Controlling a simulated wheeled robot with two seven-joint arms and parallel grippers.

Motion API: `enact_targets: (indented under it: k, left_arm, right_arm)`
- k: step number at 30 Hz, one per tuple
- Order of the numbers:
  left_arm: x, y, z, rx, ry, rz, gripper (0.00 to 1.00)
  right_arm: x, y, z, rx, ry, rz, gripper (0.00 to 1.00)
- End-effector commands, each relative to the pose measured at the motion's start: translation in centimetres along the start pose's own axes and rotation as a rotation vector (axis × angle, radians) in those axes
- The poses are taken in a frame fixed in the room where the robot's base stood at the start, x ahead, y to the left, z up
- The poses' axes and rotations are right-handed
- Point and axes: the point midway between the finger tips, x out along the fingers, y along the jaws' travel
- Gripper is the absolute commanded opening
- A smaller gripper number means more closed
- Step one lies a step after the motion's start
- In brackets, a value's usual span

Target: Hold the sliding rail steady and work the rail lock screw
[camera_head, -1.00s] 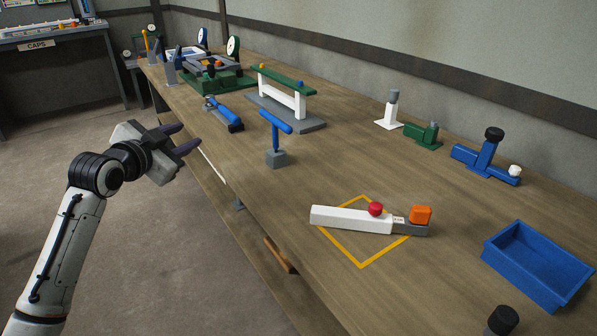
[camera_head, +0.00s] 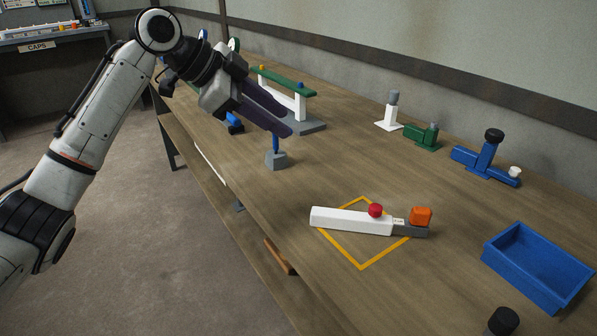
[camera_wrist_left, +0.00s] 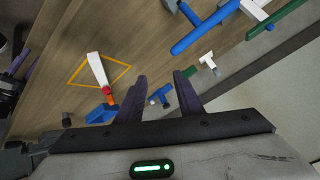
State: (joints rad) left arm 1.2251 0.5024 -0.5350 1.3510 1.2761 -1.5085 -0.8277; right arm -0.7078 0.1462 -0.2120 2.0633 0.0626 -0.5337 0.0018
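The sliding rail (camera_head: 350,220) is a white bar with a grey end, lying flat on the bench across a yellow outline. A red knob (camera_head: 375,210), likely the lock screw, sits on its top, and an orange block (camera_head: 421,215) is on the grey end. The rail also shows in the left wrist view (camera_wrist_left: 98,70). My left gripper (camera_head: 287,120) is open and empty, raised over the bench, behind and left of the rail. Its spread fingers show in the left wrist view (camera_wrist_left: 160,90). Dark purple parts at that view's left edge may be my right gripper; its state is unclear.
A blue T-handled post (camera_head: 276,158) stands close below my left gripper. A green-topped white stand (camera_head: 300,103) is behind it. A blue tray (camera_head: 535,265) and a black knob (camera_head: 503,320) are right of the rail. Blue and green fixtures line the wall side. Bench around the rail is clear.

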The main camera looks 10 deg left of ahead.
Motion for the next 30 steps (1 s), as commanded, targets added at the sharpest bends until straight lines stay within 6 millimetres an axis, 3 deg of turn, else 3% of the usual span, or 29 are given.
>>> enact_targets:
  k: [3, 9, 17, 30]
  left_arm:
    - [2.8, 4.9, -0.5, 0.022, -0.059, 0.203, 0.34]
    - [4.6, 10.0, -0.2, 0.040, -0.135, 0.419, 0.34]
    - [5.9, 11.8, 0.2, 0.043, -0.154, 0.471, 0.34]
    - [10.8, 14.2, 1.0, 0.042, -0.151, 0.467, 0.34]
  right_arm:
    - [0.0, 0.0, 0.0, 0.000, 0.000, 0.000, 0.39]
    - [0.0, 0.0, 0.0, 0.000, 0.000, 0.000, 0.39]
    - [0.0, 0.0, 0.0, 0.000, 0.000, 0.000, 0.39]
    - [0.0, 0.0, 0.0, 0.000, 0.000, 0.000, 0.39]
